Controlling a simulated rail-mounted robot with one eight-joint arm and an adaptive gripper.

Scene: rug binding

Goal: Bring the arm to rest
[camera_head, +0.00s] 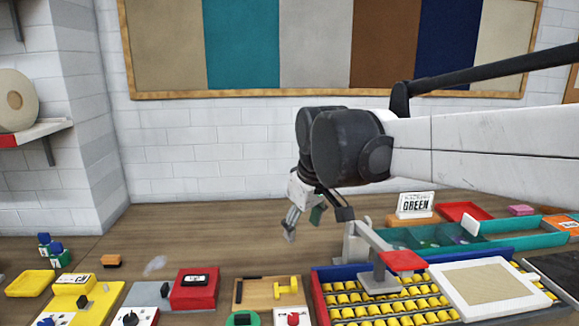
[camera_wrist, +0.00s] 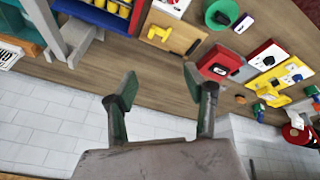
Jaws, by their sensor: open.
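My gripper (camera_head: 302,222) hangs from my arm in the head view, above the back part of the wooden bench, and points down. In the wrist view my gripper (camera_wrist: 160,82) shows two green-padded fingers spread well apart. Nothing is between them, and the bench top and white wall show beyond the fingertips. My arm reaches in from the right side of the head view. My gripper appears clear of the things on the bench.
A red box (camera_head: 195,289) and a wooden board (camera_head: 258,292) sit at the front. The bench left of my gripper is mostly bare.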

